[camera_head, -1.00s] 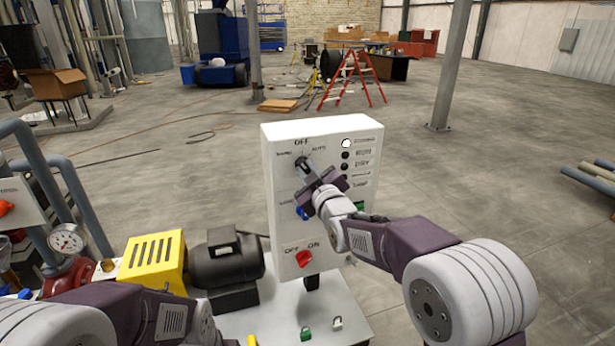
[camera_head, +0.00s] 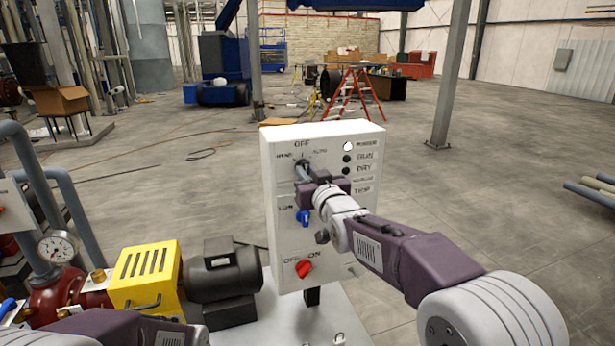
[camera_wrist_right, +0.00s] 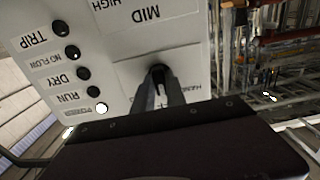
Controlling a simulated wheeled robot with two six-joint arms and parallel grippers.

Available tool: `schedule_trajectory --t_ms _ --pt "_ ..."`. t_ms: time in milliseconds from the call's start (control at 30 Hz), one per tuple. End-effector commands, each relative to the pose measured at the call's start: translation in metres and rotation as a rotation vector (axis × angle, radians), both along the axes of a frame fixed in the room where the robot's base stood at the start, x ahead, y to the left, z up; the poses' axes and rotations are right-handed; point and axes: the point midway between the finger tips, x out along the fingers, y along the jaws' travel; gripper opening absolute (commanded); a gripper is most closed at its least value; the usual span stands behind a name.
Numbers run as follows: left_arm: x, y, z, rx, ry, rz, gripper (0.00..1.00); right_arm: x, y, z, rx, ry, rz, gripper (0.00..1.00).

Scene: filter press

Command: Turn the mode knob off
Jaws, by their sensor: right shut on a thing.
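A white control panel (camera_head: 326,133) stands upright with the dark mode knob (camera_head: 302,164) near its top left, among the HAND, OFF and AUTO labels. My right gripper (camera_head: 304,173) reaches in from the right and is shut on this knob. In the right wrist view the two fingers (camera_wrist_right: 159,88) close around the dark knob (camera_wrist_right: 158,72), with its label plate partly covered. The fingers hide most of the knob, so I cannot tell its exact setting. Only part of my left arm shows at the bottom left; its gripper is out of view.
Below are a blue knob (camera_head: 304,217) and a red OFF/ON switch (camera_head: 303,268). Indicator lamps run down the panel's right side, the top one (camera_head: 348,146) lit white. A dark motor (camera_head: 222,270), yellow guard (camera_head: 147,275) and gauge (camera_head: 57,247) stand left.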

Motion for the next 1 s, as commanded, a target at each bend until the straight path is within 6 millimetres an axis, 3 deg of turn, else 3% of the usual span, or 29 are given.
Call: schedule_trajectory --t_ms 433,467,500,533,867,1000 --pt "0.000 0.000 0.000 0.000 0.000 0.000 0.36 0.000 -0.001 0.007 0.013 -0.011 -0.001 0.00" --pt "0.000 0.000 0.000 0.000 0.000 0.000 0.36 0.000 -0.001 0.007 0.013 -0.011 -0.001 0.25" --pt "0.000 0.000 0.000 0.000 0.000 0.000 0.36 0.000 -0.001 0.007 0.013 -0.011 -0.001 0.36" --pt "0.000 0.000 0.000 0.000 0.000 0.000 0.36 0.000 0.000 0.006 0.013 -0.010 -0.001 0.38" --pt "0.000 0.000 -0.002 0.000 0.000 0.000 0.36 -0.002 -0.001 0.002 0.009 -0.003 0.000 0.38" --pt "0.000 0.000 -0.013 0.000 0.000 0.000 0.36 -0.019 -0.007 0.000 0.010 -0.005 0.000 0.38"
